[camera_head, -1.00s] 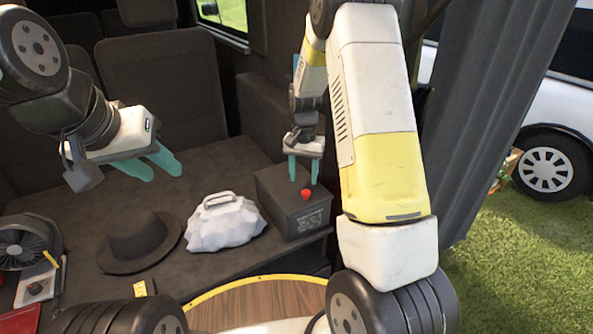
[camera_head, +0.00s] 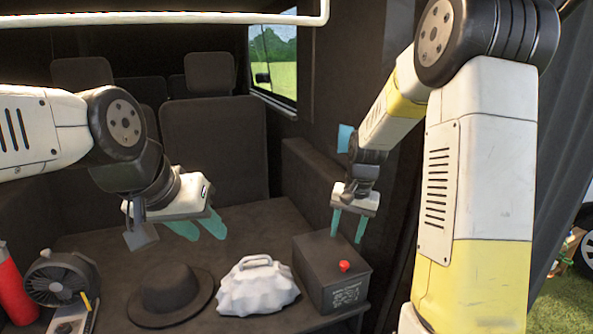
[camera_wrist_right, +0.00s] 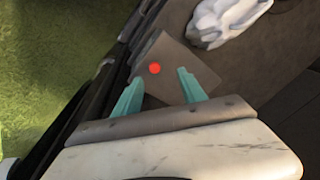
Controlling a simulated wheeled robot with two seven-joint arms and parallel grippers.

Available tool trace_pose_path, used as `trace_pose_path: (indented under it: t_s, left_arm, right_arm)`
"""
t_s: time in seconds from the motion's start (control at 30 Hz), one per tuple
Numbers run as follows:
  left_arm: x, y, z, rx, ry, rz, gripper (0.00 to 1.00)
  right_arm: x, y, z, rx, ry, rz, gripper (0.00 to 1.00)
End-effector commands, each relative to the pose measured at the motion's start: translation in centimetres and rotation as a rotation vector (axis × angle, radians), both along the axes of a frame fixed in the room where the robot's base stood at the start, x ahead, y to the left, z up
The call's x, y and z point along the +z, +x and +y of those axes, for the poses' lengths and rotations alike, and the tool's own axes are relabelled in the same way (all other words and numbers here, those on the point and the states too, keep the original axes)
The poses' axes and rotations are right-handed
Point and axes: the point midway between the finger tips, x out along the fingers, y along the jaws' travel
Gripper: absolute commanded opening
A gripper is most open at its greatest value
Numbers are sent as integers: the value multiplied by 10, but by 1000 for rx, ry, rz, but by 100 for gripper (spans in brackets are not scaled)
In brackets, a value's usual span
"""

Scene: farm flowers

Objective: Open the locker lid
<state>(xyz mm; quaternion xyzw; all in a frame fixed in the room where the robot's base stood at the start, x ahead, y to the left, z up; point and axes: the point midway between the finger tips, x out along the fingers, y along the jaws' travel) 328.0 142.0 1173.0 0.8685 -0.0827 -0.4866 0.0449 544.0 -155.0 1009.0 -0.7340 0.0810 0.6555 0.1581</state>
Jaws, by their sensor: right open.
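The locker (camera_head: 325,280) is a dark box with a red knob (camera_head: 344,266) on its top, at the right end of the dark cargo floor. Its lid looks shut. The box (camera_wrist_right: 172,58) and red knob also show in the right wrist view, ahead of the fingertips. My right gripper (camera_head: 347,232) is open and empty, with teal fingers pointing down above the box and apart from it. It also shows in the right wrist view (camera_wrist_right: 160,90). My left gripper (camera_head: 200,228) is in the air above the hat, its teal fingers apart with nothing seen between them.
A white bag (camera_head: 257,288) stands just left of the box. A dark hat (camera_head: 170,294), a fan (camera_head: 60,280) and a red cylinder (camera_head: 14,290) are further left. Seats (camera_head: 210,135) stand behind. A dark side wall (camera_head: 340,150) rises close behind the box.

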Motion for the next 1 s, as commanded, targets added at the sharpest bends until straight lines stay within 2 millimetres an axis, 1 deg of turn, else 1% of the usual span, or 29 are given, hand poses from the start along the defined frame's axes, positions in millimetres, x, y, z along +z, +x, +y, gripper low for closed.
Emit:
trace_pose_path:
  t_s: [0.03,0.1,0.17,0.2,0.27,0.3,0.37,0.4,0.5,0.6,0.73,0.8,0.87,0.97,1.0]
  left_arm:
    - [0,0,0,0,0,0,36]
    - [0,0,0,0,0,0,36]
    - [0,0,0,0,0,0,36]
    - [0,0,0,0,0,0,36]
    - [0,0,0,0,0,0,36]
    - [0,0,0,0,0,0,36]
    - [0,0,0,0,0,0,36]
    - [0,0,0,0,0,0,36]
    - [0,0,0,0,0,0,36]
    - [0,0,0,0,0,0,36]
    - [0,0,0,0,0,0,36]
    - [0,0,0,0,0,0,36]
    - [0,0,0,0,0,0,36]
    - [0,0,0,0,0,0,36]
    - [0,0,0,0,0,0,36]
  right_arm:
    - [26,-13,0,21,16,-39,49]
    - [53,-32,2,56,30,-84,49]
    - [74,-49,4,88,39,-125,49]
    - [88,-61,5,111,44,-151,49]
    - [105,-80,6,143,46,-191,49]
    - [116,-93,7,165,47,-218,49]
    - [130,-113,8,196,44,-259,49]
    - [138,-127,8,218,41,-287,49]
    - [152,-159,10,269,27,-351,49]
    - [160,-185,11,311,8,-403,49]
    - [163,-207,12,347,-12,-446,49]
    - [164,-212,13,357,-18,-458,49]
    - [164,-213,13,358,-20,-457,49]
    - [163,-203,12,344,-15,-432,49]
    - [162,-195,11,331,-11,-411,49]
